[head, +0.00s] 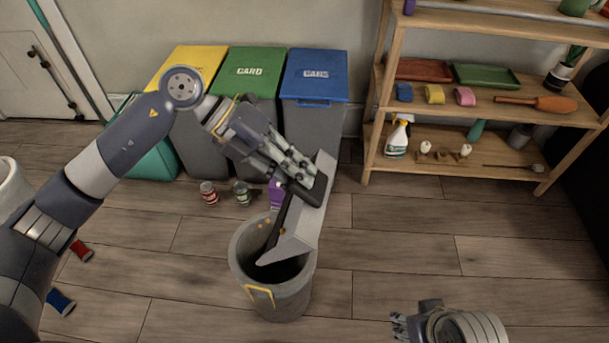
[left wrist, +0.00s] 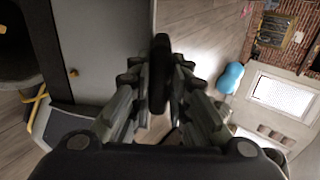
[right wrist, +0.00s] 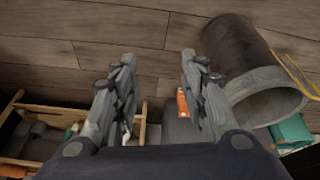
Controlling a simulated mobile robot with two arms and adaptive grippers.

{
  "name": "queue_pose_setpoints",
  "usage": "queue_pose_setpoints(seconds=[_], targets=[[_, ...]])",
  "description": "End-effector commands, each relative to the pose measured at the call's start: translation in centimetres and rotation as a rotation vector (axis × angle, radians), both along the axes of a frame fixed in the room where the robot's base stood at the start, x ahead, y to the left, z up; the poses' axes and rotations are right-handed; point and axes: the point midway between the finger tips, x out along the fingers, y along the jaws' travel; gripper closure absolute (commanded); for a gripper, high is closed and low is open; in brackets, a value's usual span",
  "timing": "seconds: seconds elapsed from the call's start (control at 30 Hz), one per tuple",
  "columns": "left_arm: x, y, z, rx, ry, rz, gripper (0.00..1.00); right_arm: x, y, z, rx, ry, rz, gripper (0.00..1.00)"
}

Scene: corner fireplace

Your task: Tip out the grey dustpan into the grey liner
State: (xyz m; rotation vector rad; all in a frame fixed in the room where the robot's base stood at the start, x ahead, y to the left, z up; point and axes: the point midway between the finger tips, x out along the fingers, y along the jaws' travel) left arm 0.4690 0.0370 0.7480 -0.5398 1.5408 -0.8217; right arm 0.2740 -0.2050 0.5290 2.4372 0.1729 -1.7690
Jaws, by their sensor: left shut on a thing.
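The grey dustpan (head: 312,217) is tilted steeply over the open grey liner (head: 273,300), its lower edge at or just inside the rim. Small orange bits (head: 267,224) show beside the pan over the liner's mouth. My left gripper (head: 302,177) is shut on the dustpan's dark handle, which stands between its fingers in the left wrist view (left wrist: 160,75). The grey pan (left wrist: 100,45) fills the left of that view. The liner's inside is dark, so its contents are hidden. My right gripper (head: 398,326) is low at the front; its fingers are apart and empty in the right wrist view (right wrist: 157,80).
Yellow, green (head: 250,75) and blue (head: 314,78) lidded bins stand against the wall. Two cans (head: 209,193) stand before them; a red can (head: 81,250) and blue can (head: 60,301) lie at left. Wooden shelves (head: 480,97) stand at right. The right floor is clear.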

Motion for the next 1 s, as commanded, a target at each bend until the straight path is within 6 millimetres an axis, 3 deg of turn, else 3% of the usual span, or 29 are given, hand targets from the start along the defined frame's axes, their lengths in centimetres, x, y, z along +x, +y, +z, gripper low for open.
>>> queue_pose_setpoints(seconds=[0.23, 1.0], targets=[[0.5, 2.3, -0.1, -0.103, 0.019, 0.006, 1.0, 0.0, 0.0, -2.0, 0.0, 0.003, 0.0, 0.6], [0.8, 4.1, 0.4, -0.194, 0.037, 0.002, 1.0, 6.4, 1.9, -0.1, 0.057, -0.279, 0.023, 0.6]])
